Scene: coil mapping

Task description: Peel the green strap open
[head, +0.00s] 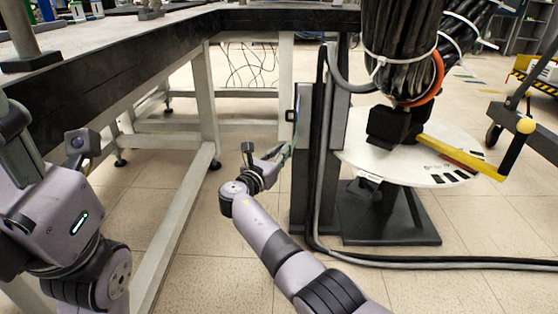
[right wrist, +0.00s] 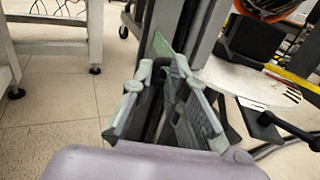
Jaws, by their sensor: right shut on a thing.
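The green strap (right wrist: 163,46) shows as a small green piece between and beyond the fingertips of my right gripper (right wrist: 161,68) in the right wrist view. That gripper is shut on it, beside a dark upright post (head: 305,150). In the head view the right gripper (head: 274,157) reaches the left side of the post, and the strap there is a thin green sliver mostly hidden by the fingers. My left gripper (head: 14,150) is partly in view at the left edge of the head view, far from the strap; its fingers cannot be made out clearly.
A workbench (head: 130,50) with pale legs stands at the left. A round white disc table (head: 415,155) stands right of the post, with a thick black cable bundle (head: 397,40) above it and a yellow bar (head: 460,158). Black cables (head: 430,262) run along the tiled floor.

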